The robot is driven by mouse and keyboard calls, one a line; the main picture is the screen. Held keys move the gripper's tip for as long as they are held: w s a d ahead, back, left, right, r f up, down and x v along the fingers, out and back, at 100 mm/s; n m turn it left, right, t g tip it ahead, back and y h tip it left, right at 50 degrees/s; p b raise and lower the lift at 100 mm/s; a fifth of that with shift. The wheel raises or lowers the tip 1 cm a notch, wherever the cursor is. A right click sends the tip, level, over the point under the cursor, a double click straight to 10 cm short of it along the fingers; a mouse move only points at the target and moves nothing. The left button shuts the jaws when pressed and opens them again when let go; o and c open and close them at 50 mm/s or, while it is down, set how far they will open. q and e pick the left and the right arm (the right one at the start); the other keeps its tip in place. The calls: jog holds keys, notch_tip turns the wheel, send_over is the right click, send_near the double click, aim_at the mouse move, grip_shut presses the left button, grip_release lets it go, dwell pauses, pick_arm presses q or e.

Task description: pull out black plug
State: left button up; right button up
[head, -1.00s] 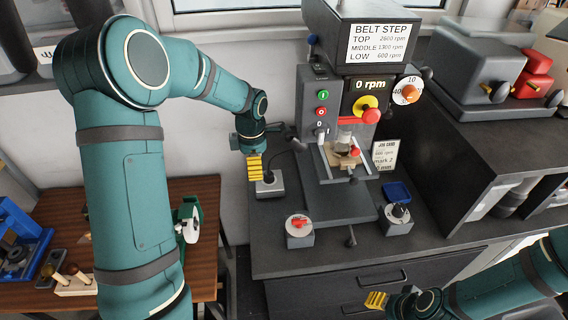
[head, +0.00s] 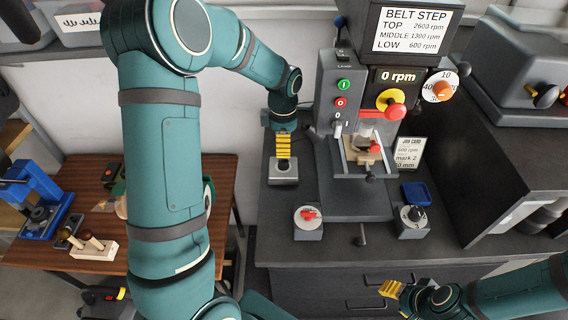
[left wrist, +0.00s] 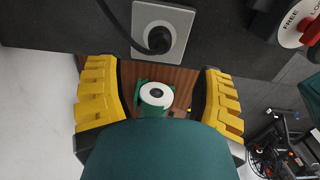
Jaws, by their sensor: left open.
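The black plug (left wrist: 158,38) sits in a light grey socket box, with its cable bending away, at the top of the left wrist view. In the head view the socket box (head: 283,178) stands on the left part of the dark bench, and the plug is mostly hidden by my left gripper (head: 283,152). In the left wrist view my left gripper (left wrist: 160,92) is open and empty, its yellow fingers wide apart, with the plug beyond the fingers. My right gripper (head: 391,289) is at the bottom of the head view, away from the plug; its jaw opening is unclear.
A drill press (head: 352,190) stands just right of the socket box. A box with a red switch (head: 308,215), a black-knob box (head: 412,217) and a blue tray (head: 416,192) are near it. A wooden table (head: 110,220) with a blue tool is at left.

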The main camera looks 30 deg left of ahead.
aim_at(283, 161)
pick_arm(q)
notch_tip(283, 161, down, 8)
jog(key=b, duration=0.5)
jog(key=shift+r, duration=0.25)
jog(key=shift+f+b, duration=0.35)
jog(key=shift+f, duration=0.1)
pick_arm(e)
notch_tip(283, 161, down, 7)
jog(key=shift+a+r, duration=0.15)
jog(key=shift+r, duration=0.05)
jog(key=shift+w+f, duration=0.1)
jog(key=shift+f, duration=0.05)
pick_arm(q)
grip_shut()
jog(key=shift+r, duration=0.2)
jog(key=shift+r+p, duration=1.95)
jog(key=shift+r, duration=0.9)
pick_arm(e)
jog(key=shift+r, duration=2.05)
